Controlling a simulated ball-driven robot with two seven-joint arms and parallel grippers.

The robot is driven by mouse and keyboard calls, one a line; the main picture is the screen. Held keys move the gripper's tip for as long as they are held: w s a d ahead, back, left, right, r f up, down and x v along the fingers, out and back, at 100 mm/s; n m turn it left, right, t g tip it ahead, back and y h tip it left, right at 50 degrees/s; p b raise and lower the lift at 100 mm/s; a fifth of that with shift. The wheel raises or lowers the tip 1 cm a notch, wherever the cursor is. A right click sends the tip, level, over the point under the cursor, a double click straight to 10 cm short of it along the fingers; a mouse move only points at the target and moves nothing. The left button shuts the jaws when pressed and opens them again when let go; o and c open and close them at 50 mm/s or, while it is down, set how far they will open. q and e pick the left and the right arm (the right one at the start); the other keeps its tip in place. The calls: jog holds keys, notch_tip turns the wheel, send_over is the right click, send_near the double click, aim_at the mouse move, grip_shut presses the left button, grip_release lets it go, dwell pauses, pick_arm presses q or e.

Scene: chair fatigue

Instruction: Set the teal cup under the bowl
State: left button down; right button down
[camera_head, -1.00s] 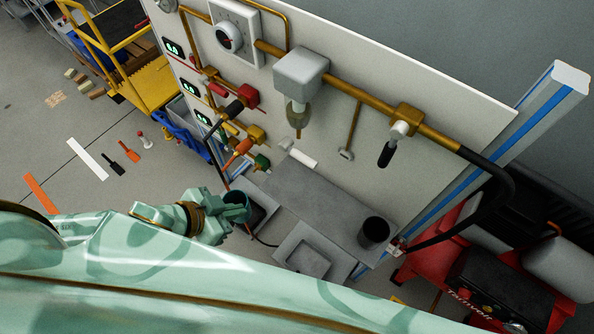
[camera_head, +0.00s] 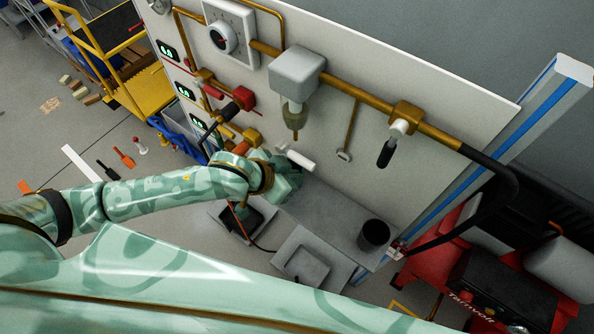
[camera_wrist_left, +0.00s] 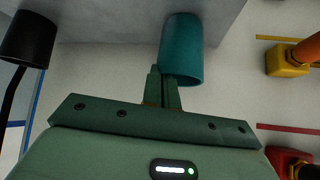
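The teal cup (camera_wrist_left: 182,48) shows in the left wrist view, at the tips of my left gripper (camera_wrist_left: 164,82). The fingers are close together and overlap the cup's left edge; how they sit on its wall is unclear. In the head view my left gripper (camera_head: 288,182) is over the left end of the grey shelf and hides the cup. The clear amber bowl (camera_head: 294,116) hangs below a grey box on the panel, above and behind the gripper. Whether the cup touches the shelf cannot be told. My right gripper is not in view.
A black cup (camera_head: 374,234) stands on the right part of the grey shelf (camera_head: 325,212). A white cylinder (camera_head: 301,160) juts from the panel close to my left gripper. Valves with coloured handles (camera_head: 242,98) are to the left. The shelf's middle is clear.

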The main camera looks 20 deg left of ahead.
pick_arm(q)
jog(key=shift+w+d, duration=0.45)
jog(key=shift+w, duration=0.2)
jog(key=shift+f+b, duration=0.25)
jog(key=shift+b, duration=0.05)
jog(key=shift+r, duration=0.15)
jog(key=shift+s, duration=0.1)
jog(key=c, duration=1.7)
grip_release()
jog(key=p+v, duration=0.4)
jog(key=v, duration=0.8)
